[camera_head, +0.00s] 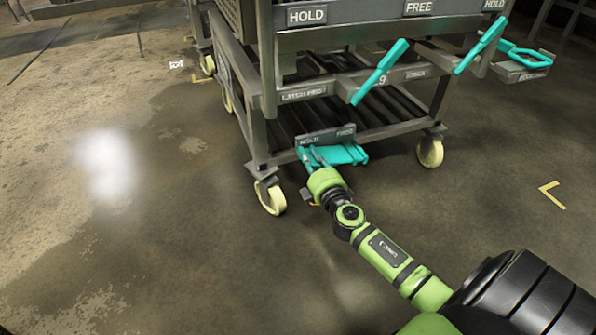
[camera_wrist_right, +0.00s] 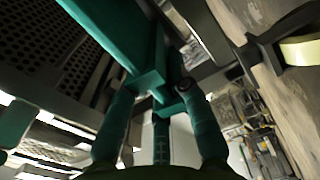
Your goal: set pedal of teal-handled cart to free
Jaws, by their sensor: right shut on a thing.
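The cart (camera_head: 262,100) with teal handles stands in the upper middle of the head view. Its teal pedal (camera_head: 347,154) sits low on the near end, below a small plate (camera_head: 325,136) lettered with HOLD at left and FREE at right; the lettering is partly hard to read. My right gripper (camera_head: 312,160) is at the pedal's left part. In the right wrist view the right gripper (camera_wrist_right: 160,110) is shut on a teal piece of the pedal (camera_wrist_right: 150,82), its fingers on either side. My left gripper is not in view.
Teal levers (camera_head: 380,72) and (camera_head: 481,45) stick out from the cart's upper frame. A teal loop handle (camera_head: 525,54) is at the right. Pale caster wheels (camera_head: 271,197) and (camera_head: 430,152) stand on the floor. The floor at left is clear.

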